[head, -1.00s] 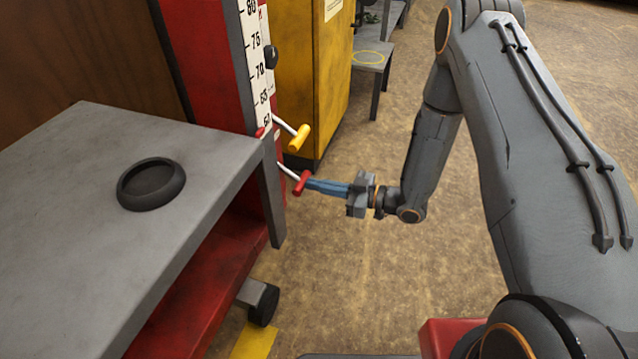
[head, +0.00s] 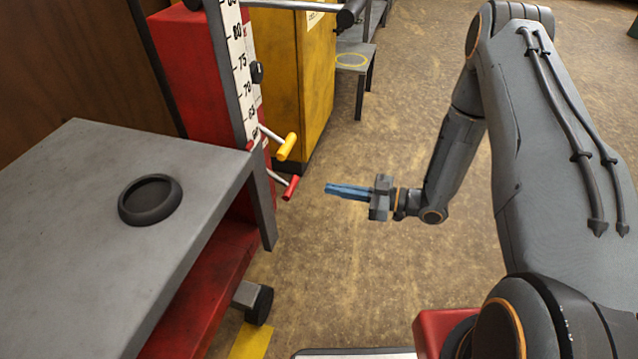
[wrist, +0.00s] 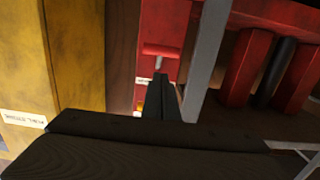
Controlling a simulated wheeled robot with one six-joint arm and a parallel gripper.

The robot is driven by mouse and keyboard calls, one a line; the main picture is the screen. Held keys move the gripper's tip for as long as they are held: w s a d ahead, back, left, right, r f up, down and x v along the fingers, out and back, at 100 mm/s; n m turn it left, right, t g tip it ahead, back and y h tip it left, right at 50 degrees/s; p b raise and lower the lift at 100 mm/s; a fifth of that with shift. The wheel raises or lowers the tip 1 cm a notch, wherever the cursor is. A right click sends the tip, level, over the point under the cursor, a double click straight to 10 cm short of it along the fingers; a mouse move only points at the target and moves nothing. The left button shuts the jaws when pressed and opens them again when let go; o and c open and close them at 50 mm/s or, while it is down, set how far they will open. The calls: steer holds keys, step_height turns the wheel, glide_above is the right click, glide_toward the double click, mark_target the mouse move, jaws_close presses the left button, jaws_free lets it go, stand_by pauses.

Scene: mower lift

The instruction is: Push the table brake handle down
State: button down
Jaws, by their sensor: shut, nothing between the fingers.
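The red-gripped lever (head: 291,187) sticks out low on the red lift column, just past the grey table's corner. A yellow-gripped lever (head: 286,147) sits above it. Neither is labelled in view, so I cannot tell by label which is the brake handle. My gripper (head: 328,188) is shut and empty, its blue fingers pointing left at the red grip with a visible gap between. In the wrist view, the red T-shaped grip (wrist: 161,50) shows just beyond my dark fingertips (wrist: 160,78). The yellow grip is mostly hidden behind the fingers there.
The grey table (head: 75,220) with a black ring (head: 150,200) on it stands at the left. A caster wheel (head: 259,304) is under it. A yellow cabinet (head: 318,80) stands behind the levers. Open floor lies around my arm.

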steer(key=shift+p+v, duration=0.3)
steer(key=shift+v, duration=1.6)
steer(key=shift+w+f, duration=0.1)
steer(key=w+a+r+h, duration=0.3)
steer(key=w+a+h, duration=0.1)
steer(key=w, duration=0.3)
steer(key=a+r+m+t+h, duration=0.1)
steer(key=a+r+m+h, duration=0.25)
steer(key=r+h, duration=0.55)
steer(key=s+a+r+m+g+h, duration=0.15)
steer(key=s+r, duration=0.25)
steer(key=s, duration=0.7)
steer(key=s+r+m+g, duration=0.25)
steer(key=s+r, duration=0.25)
steer(key=s, duration=0.7)
steer(key=s+a+r+m+g+h, duration=0.15)
steer(key=s+r, duration=0.25)
steer(key=s, duration=0.7)
steer(key=d+r+m+p, duration=0.2)
steer(key=d+r+p, duration=0.8)
steer(key=r+p, duration=0.3)
steer(key=d+r+m+p, duration=0.3)
steer(key=d+r+p, duration=0.8)
steer(key=p, duration=0.6)
step_height(320, 180, up, 3)
steer(key=shift+f+m+p, duration=0.2)
steer(key=shift+m+p, duration=0.1)
